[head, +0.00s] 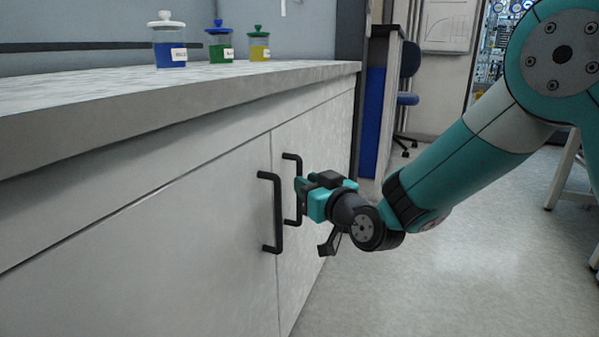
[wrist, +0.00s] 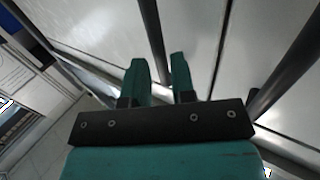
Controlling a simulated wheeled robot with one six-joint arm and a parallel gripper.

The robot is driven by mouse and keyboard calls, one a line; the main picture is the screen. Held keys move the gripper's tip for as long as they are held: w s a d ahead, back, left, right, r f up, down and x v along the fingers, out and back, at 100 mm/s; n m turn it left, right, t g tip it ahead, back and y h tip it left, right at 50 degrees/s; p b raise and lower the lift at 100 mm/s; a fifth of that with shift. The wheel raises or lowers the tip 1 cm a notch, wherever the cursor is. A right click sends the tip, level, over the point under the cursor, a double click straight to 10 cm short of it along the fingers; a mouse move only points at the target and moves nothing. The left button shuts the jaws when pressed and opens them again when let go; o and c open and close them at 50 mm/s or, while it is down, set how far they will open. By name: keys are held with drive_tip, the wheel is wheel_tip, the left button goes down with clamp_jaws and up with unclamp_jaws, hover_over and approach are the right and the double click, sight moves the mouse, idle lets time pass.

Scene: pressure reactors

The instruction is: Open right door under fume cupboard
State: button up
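The right door (head: 318,150) under the worktop is closed and carries a black bar handle (head: 293,165). The left door (head: 200,220) beside it is also closed, with its own black handle (head: 276,212) nearer to me. My teal gripper (head: 300,192) is at the right door's handle, which it partly hides. In the wrist view the two fingers (wrist: 160,78) stand apart, and the right door's handle bar (wrist: 150,30) runs down into the gap between them. A firm grip on the bar does not show. The left handle (wrist: 292,68) passes to the right of the fingers.
The worktop (head: 120,95) overhangs the doors and bears jars with blue (head: 169,45), green (head: 220,45) and yellow (head: 259,45) contents. A blue panel (head: 373,120) and a chair (head: 408,80) stand beyond the cupboard. The floor (head: 470,260) in front of the doors is clear.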

drive_tip(key=shift+x, duration=1.65)
drive_tip(key=shift+f+b, duration=0.1)
drive_tip(key=shift+b, duration=0.2)
clamp_jaws()
